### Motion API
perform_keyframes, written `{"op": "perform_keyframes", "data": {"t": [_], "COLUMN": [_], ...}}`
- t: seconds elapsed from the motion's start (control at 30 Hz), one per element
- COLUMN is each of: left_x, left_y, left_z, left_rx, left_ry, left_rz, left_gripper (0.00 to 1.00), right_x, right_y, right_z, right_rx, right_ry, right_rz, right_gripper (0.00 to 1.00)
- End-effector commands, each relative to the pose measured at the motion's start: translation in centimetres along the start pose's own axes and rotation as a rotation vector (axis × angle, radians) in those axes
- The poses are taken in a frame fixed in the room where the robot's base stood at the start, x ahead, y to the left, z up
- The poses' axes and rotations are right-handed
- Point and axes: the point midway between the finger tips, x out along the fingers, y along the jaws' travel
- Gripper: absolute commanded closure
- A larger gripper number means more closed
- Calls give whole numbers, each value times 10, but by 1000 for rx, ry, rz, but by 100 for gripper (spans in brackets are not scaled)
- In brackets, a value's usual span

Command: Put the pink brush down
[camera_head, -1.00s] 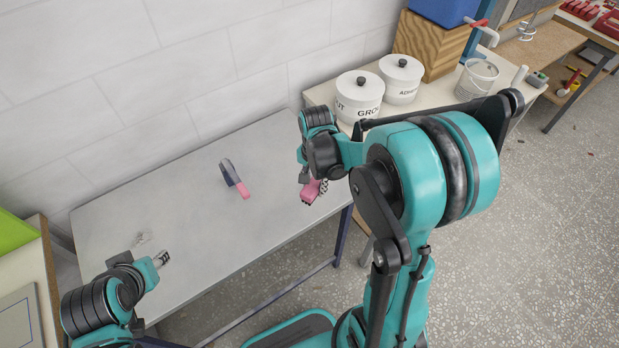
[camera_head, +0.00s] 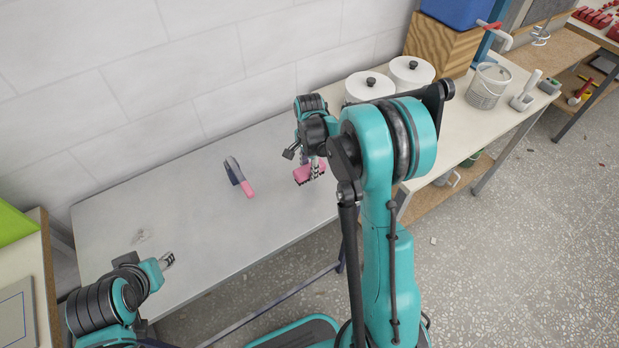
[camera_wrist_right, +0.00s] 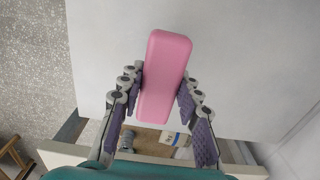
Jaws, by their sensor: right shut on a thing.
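The pink brush (camera_head: 309,171) is held by my right gripper (camera_head: 312,163) over the right part of the grey table (camera_head: 200,225). Dark bristles show along its lower side in the head view. In the wrist view the brush (camera_wrist_right: 165,75) shows as a smooth pink block between the two fingers of my right gripper (camera_wrist_right: 163,88), which touch its sides. I cannot tell whether its underside touches the table. My left gripper (camera_head: 166,261) is over the table's front left, away from the brush; its finger opening is too small to tell.
A grey tool with a pink handle (camera_head: 240,178) lies on the table left of the brush. White lidded pots (camera_head: 367,86) and a wire-handled bucket (camera_head: 489,86) stand on the bench at right. A white tiled wall runs behind. The table's middle is mostly clear.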

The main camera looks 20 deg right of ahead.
Motion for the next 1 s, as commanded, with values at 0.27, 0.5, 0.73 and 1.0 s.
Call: {"op": "perform_keyframes", "data": {"t": [0.27,0.5,0.73,1.0], "left_x": [14,12,15,15], "left_y": [0,0,0,0], "left_z": [10,9,11,10], "left_rx": [0,0,0,0], "left_ry": [0,0,0,0], "left_rz": [0,0,0,0], "left_gripper": [60,60,60,60], "right_x": [38,37,40,40], "right_y": [0,1,1,1], "right_z": [0,0,0,0], "right_rx": [-1,-1,-1,-1], "right_ry": [0,0,0,0], "right_rz": [0,0,0,0], "right_gripper": [98,98,46,46]}}
